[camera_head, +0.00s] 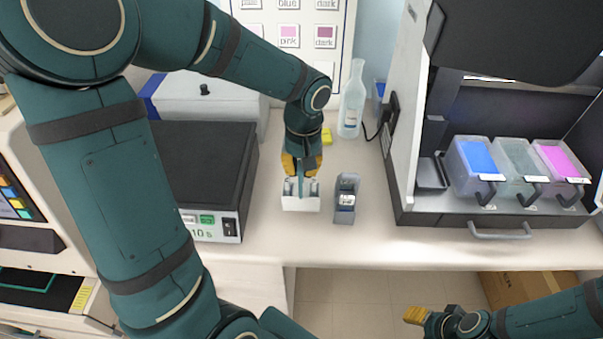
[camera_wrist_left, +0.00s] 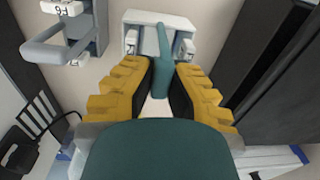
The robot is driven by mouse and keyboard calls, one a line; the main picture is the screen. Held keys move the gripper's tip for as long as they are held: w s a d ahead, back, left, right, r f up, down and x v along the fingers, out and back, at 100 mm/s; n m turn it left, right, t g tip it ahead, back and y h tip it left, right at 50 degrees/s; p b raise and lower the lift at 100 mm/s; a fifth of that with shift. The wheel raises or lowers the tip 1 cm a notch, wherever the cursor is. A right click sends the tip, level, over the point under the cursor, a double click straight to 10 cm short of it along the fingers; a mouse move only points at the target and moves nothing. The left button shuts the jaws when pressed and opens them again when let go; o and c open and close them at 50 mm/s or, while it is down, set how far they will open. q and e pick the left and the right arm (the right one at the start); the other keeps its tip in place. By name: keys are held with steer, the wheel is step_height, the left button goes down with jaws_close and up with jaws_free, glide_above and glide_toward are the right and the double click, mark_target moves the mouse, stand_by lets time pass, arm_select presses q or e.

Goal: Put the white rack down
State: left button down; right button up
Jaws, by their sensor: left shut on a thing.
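The white rack (camera_head: 300,204) is at the counter's front part in the head view, below my left gripper (camera_head: 301,172). It also shows at the top of the left wrist view (camera_wrist_left: 180,24), with a teal upright handle (camera_wrist_left: 163,62) between the yellow fingers. My left gripper is shut on the rack, at this handle. The rack looks upright; I cannot tell whether its underside touches the counter. My right gripper (camera_head: 417,315) is low at the bottom right of the head view, away from the rack; its opening is unclear.
A small grey labelled holder (camera_head: 346,200) stands just right of the rack. A black-topped heater (camera_head: 202,165) is close on its left. A clear bottle (camera_head: 352,100) stands behind. At right, an open cabinet holds blue, grey-green and pink trays (camera_head: 515,172). The counter's front edge (camera_head: 330,258) is near.

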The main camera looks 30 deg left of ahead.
arm_select(q)
steer(key=shift+f, duration=0.9)
steer(key=shift+f, duration=0.1)
steer(key=c, duration=1.1)
jaws_free()
steer(key=shift+c, duration=0.2)
